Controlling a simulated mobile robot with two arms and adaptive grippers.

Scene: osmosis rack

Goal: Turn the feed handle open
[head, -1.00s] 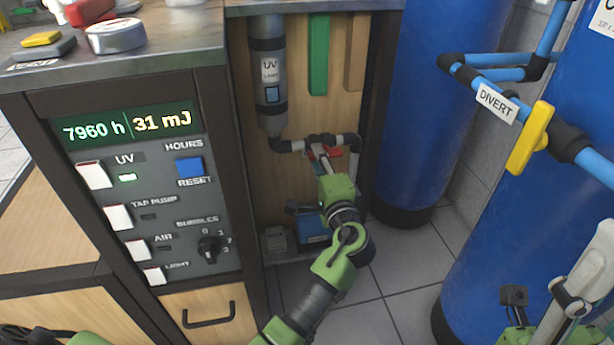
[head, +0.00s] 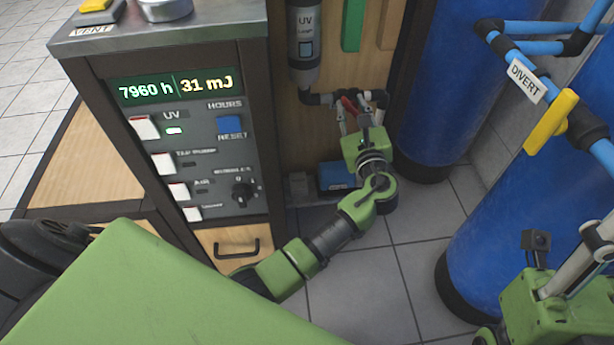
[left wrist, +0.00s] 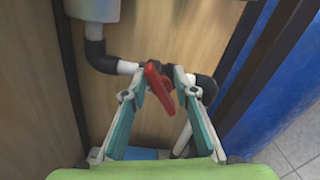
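The red handle (head: 350,108) sits on the pipe below the grey UV lamp housing (head: 305,45), in the cabinet's open bay. In the left wrist view the red handle (left wrist: 158,88) slants between the two fingers of my left gripper (left wrist: 161,75). The fingers stand apart on either side of it, with a visible gap, so the left gripper (head: 356,118) looks open around it. Whether a fingertip touches the handle is hard to tell. My right gripper (head: 590,250) is only partly in view at the lower right, and its fingers cannot be made out fully.
A control panel (head: 185,150) with a lit display stands left of the bay. Blue tanks (head: 450,90) stand to the right, with a yellow handle (head: 550,121) by a DIVERT label (head: 525,80). A blue box (head: 337,177) sits low behind my left arm. Tiled floor (head: 400,270) is clear in front.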

